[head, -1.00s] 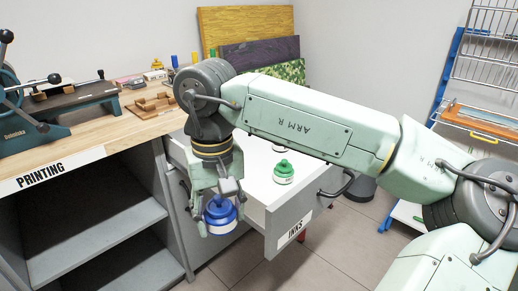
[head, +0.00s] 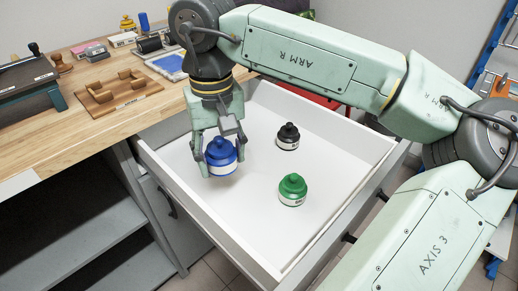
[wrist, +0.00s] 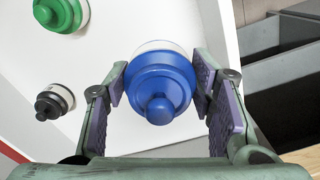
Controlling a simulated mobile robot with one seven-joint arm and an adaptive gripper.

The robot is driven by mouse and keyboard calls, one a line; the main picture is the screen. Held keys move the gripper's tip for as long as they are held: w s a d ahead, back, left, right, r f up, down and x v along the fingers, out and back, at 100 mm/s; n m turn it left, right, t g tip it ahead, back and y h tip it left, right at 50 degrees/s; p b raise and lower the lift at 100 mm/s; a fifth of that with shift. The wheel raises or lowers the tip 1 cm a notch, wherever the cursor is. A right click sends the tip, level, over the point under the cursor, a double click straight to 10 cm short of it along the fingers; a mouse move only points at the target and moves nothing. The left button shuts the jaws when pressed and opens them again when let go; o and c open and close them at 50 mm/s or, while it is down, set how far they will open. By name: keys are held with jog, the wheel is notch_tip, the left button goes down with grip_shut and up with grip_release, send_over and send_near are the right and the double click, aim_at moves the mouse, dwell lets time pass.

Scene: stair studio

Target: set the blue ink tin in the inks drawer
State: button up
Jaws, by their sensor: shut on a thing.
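The blue ink tin (head: 221,155) has a white band and a knobbed lid. My gripper (head: 219,160) is shut on it, with a finger on each side. In the head view the tin is upright and inside the outline of the open white inks drawer (head: 245,225), toward its left side. I cannot tell whether its base touches the drawer floor. In the wrist view the blue tin (wrist: 158,85) sits between the two finger pads, with the drawer floor (wrist: 110,110) behind it.
A green tin (head: 292,190) and a black tin (head: 288,137) stand in the drawer, right of the blue tin. Bare floor lies around them. The wooden worktop (head: 75,140) with a wooden rack (head: 118,95) is to the left. The drawer's walls stand up around it.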

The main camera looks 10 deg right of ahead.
aim_at(227, 197)
jog(key=shift+w+f, duration=0.1)
jog(key=shift+w, duration=0.2)
notch_tip(227, 197, down, 10)
jog(key=shift+r, duration=0.15)
jog(key=shift+b, duration=0.3)
jog(key=o, duration=1.5)
notch_tip(227, 197, up, 12)
jog(key=shift+p, duration=0.3)
